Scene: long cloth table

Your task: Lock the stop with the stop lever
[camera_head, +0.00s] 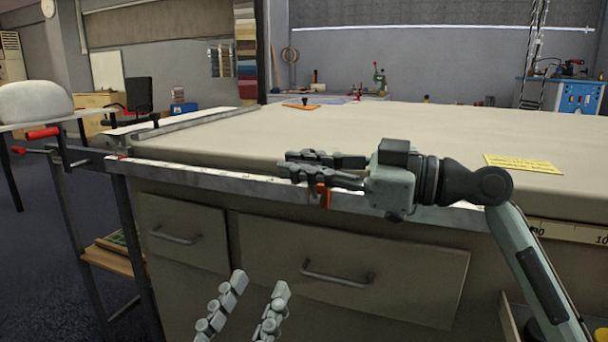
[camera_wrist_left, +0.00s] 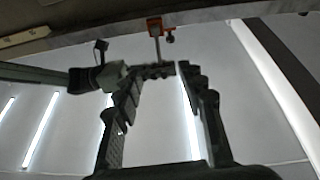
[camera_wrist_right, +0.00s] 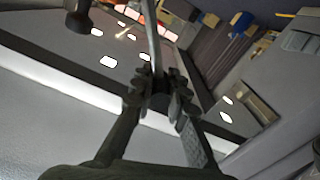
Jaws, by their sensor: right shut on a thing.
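The stop is an orange-red piece (camera_head: 320,194) at the table's front metal rail, just below my right gripper (camera_head: 291,163). In the left wrist view the stop (camera_wrist_left: 155,26) is at top centre, with a thin grey rod, which looks like the stop lever (camera_wrist_left: 157,48), running from it toward my right gripper's fingers. In the right wrist view my right gripper (camera_wrist_right: 160,94) is shut around the grey lever (camera_wrist_right: 152,45); the fingers partly hide it. My left gripper (camera_head: 260,278) is open and empty, low in front of the drawers; its spread fingers also show in the left wrist view (camera_wrist_left: 160,85).
The cloth table (camera_head: 400,130) is mostly clear, with a yellow card (camera_head: 523,163) at right and an orange item (camera_head: 300,106) at the back. Drawers (camera_head: 350,265) with handles lie under the rail. A side stand with red-handled clamps (camera_head: 43,133) is at left.

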